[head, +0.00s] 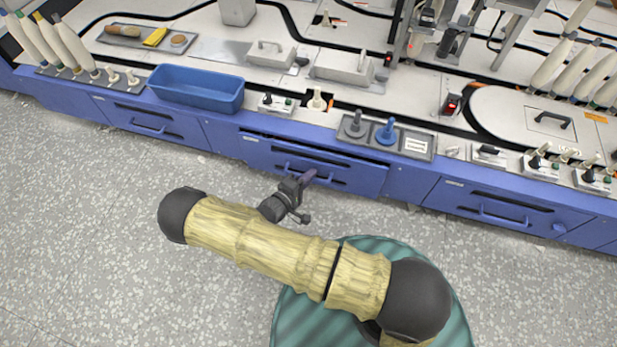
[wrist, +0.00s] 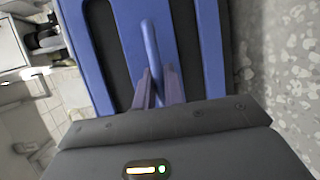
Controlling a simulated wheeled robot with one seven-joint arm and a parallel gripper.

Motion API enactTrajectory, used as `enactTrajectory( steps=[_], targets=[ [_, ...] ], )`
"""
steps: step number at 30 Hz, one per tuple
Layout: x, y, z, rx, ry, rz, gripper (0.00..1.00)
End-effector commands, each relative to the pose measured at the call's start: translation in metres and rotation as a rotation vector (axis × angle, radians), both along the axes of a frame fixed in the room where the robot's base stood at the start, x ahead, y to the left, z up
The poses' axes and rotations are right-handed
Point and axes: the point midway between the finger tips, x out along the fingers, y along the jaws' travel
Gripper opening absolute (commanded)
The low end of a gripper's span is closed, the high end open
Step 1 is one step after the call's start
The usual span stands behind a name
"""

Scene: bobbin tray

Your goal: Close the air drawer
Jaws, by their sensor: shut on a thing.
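The blue drawer (head: 350,178) in the middle of the machine front stands a little proud of the cabinet, with a dark gap along its top edge. Its label is too small to read, so I cannot tell from it whether this is the air drawer. My gripper (head: 308,177) is at its handle (head: 325,178). In the wrist view, the fingers of my gripper (wrist: 159,86) are shut around the blue handle bar (wrist: 152,45), one on each side. The drawer's front (wrist: 132,28) fills the middle of that view.
Similar drawers sit left (head: 150,124) and right (head: 505,208), both looking flush. A blue bin (head: 197,88) and a grey tray (head: 418,146) with two pegs stand on the worktop above. Speckled floor (head: 90,220) in front is clear.

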Motion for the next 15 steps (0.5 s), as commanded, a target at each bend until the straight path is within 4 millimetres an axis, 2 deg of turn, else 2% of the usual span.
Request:
enactTrajectory(
  steps=[6, 15],
  targets=[
    [0.021, -0.008, 0.002, 0.0, 0.001, -0.001, 0.0],
    [0.025, -0.01, 0.0, 0.0, -0.001, 0.0, 0.0]
  ],
)
